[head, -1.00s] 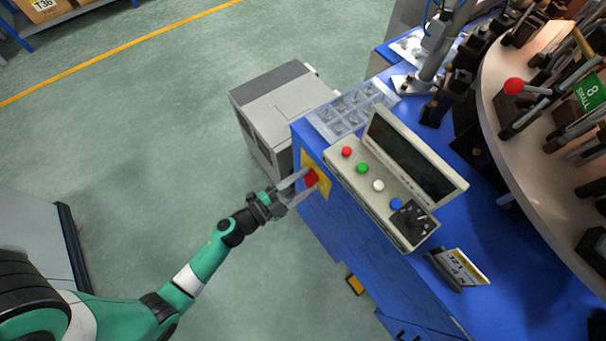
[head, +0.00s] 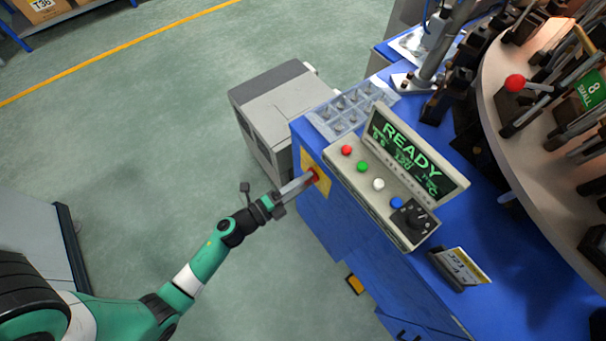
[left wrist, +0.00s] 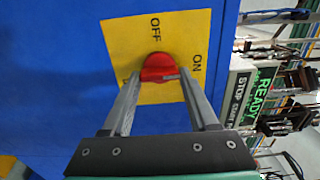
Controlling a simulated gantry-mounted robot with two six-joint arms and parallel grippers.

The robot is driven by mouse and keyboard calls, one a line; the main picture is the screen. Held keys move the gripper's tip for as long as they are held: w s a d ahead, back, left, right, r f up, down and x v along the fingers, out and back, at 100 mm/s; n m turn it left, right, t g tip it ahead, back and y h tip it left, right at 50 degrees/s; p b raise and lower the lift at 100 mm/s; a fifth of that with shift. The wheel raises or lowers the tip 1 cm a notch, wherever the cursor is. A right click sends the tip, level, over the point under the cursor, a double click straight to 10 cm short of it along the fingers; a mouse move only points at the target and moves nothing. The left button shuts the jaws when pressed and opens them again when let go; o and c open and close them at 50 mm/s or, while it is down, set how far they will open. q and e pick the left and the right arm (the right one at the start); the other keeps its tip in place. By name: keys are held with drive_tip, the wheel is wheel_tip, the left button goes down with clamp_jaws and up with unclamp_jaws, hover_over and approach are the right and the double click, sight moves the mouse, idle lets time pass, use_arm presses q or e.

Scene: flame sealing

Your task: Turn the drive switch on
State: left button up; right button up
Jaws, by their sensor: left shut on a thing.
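The red rotary drive switch (left wrist: 158,66) sits on a yellow plate (left wrist: 118,38) marked OFF and ON, on the blue side panel of the machine. In the head view the switch (head: 315,175) is partly hidden by my fingers. My left gripper (head: 308,181) is shut on the switch, and its two fingers lie on either side of the knob in the left wrist view (left wrist: 158,78). The console display (head: 412,155) is lit green and reads READY. My right gripper is not in view.
A grey cabinet (head: 285,105) stands close behind the panel. A rotary table (head: 545,170) is at the right. Floor at the left is open.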

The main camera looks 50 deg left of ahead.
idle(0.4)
use_arm(q)
drive_tip(key=o, duration=1.4)
drive_tip(key=shift+s, duration=0.1)
drive_tip(key=shift+s+a+p, duration=0.15)
drive_tip(key=shift+s+p, duration=0.4)
drive_tip(key=shift+s, duration=1.35)
drive_tip(key=shift+s+a+p, duration=0.15)
drive_tip(key=shift+s+p, duration=0.45)
drive_tip(key=shift+s, duration=1.35)
drive_tip(key=shift+s+a+p, duration=0.15)
drive_tip(key=shift+s+p, duration=0.4)
drive_tip(key=shift+s, duration=1.35)
